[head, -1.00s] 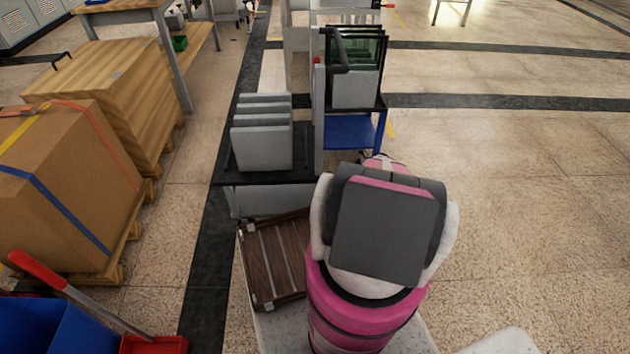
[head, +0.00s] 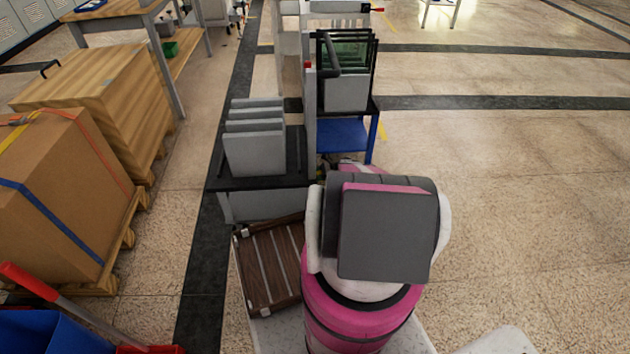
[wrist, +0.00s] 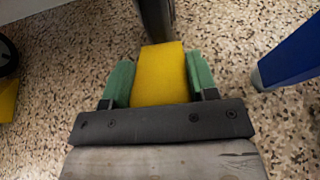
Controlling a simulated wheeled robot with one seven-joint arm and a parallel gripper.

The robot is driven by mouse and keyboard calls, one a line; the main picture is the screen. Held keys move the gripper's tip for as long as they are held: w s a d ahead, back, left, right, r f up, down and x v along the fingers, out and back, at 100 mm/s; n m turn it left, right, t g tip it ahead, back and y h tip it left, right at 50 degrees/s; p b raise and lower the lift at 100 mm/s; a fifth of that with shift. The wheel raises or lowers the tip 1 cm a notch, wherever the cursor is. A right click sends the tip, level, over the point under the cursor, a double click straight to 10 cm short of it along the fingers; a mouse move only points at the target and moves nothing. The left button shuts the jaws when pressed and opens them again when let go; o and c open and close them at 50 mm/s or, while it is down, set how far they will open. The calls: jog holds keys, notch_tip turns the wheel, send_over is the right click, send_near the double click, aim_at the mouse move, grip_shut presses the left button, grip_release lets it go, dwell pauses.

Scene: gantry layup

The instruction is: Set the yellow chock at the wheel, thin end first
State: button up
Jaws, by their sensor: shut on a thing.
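The yellow chock (wrist: 161,76) is between the green fingers of my gripper (wrist: 160,82) in the wrist view, low over the speckled floor. My gripper is shut on it. The chock's far end points up the picture, close to a dark upright part (wrist: 155,18); I cannot tell if they touch or if this part belongs to the wheel. A black wheel (wrist: 6,55) shows partly at the left edge. A yellow piece (wrist: 8,100) lies below it, cut off by the frame. In the head view my arm hides the gripper and chock.
A blue leg (wrist: 290,55) stands right of the chock. In the head view, a blue cart (head: 343,134) with a rack of glass panes (head: 347,57) stands ahead, beside a black table with grey panels (head: 255,150). Strapped boxes (head: 65,195) stand left. Floor at right is clear.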

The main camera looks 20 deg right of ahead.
jog(key=f, duration=0.1)
jog(key=a+f, duration=0.1)
jog(key=shift+w+f, duration=0.25)
jog(key=shift+f, duration=0.05)
jog(key=shift+s+f, duration=0.1)
jog(key=shift+f, duration=0.35)
jog(key=shift+f, duration=0.2)
jog(key=o, duration=1)
jog(key=shift+r, duration=0.1)
jog(key=shift+d+r, duration=0.15)
jog(key=shift+r, duration=0.05)
jog(key=v, duration=1.1)
jog(key=shift+s+d+r, duration=0.1)
jog(key=shift+d, duration=0.15)
